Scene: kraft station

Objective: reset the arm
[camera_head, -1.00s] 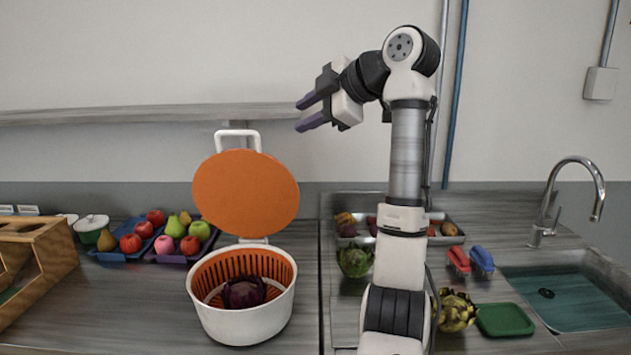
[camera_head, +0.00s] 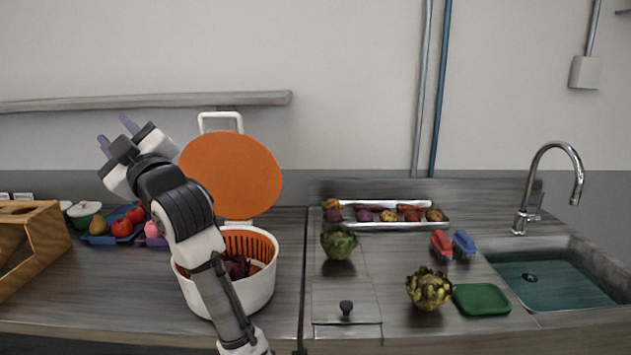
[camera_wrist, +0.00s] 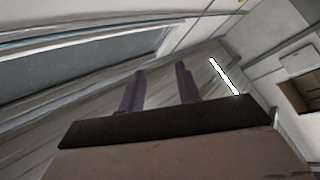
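My gripper (camera_head: 117,132) is raised at the left, above the counter and in front of the wall. Its two purple fingers stand apart with nothing between them. In the wrist view the fingers (camera_wrist: 160,88) are also apart and empty, with a window and wall surfaces beyond them. My arm crosses in front of the white and orange basket (camera_head: 262,290) and hides part of it. The basket's orange lid (camera_head: 235,172) stands open. A dark purple vegetable (camera_head: 236,267) is inside the basket, partly hidden by my arm.
Fruit in blue and purple trays (camera_head: 122,238) and a wooden box (camera_head: 40,240) are at the left. Artichokes (camera_head: 429,289), a green board (camera_head: 482,299), brushes (camera_head: 464,244), a metal vegetable tray (camera_head: 440,224) and a sink (camera_head: 555,287) with a faucet are at the right.

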